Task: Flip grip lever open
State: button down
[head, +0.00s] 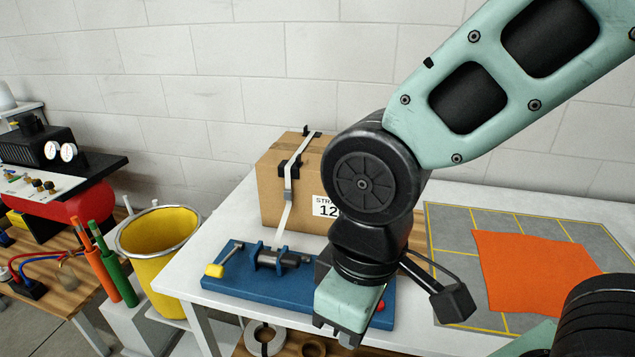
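A blue strapping tool base (222,284) lies on the white table, in front of a cardboard box. At its left end is a short metal lever with a yellow grip (214,270), tilted down to the left. A dark roller mechanism (280,259) sits mid-base, with a white strap (284,218) running from it up over the box. A small red knob (381,306) shows at the base's right end. I cannot tell which lever is the grip lever. My gripper (335,334) points down over the base's right part, hiding some of it; its finger gap is unclear.
The cardboard box (272,196) stands behind the base. An orange sheet (530,270) lies on a grey, yellow-lined mat (450,230) at right. A yellow bin (158,240) stands left of the white table (228,218), beside orange and green cylinders. Tape rolls (265,338) lie below.

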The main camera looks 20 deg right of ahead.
aim_at(212, 270)
jog(key=i+j, duration=0.15)
jog(key=j, duration=0.35)
jog(key=i+j, duration=0.1)
jog(key=j, duration=0.4)
jog(key=i+j, duration=0.15)
jog(key=j, duration=0.35)
jog(key=i+j+z, duration=0.1)
jog(key=j, duration=0.4)
jog(key=i+j, duration=0.15)
jog(key=j, duration=0.35)
jog(key=i+j, duration=0.1)
jog(key=j, duration=0.4)
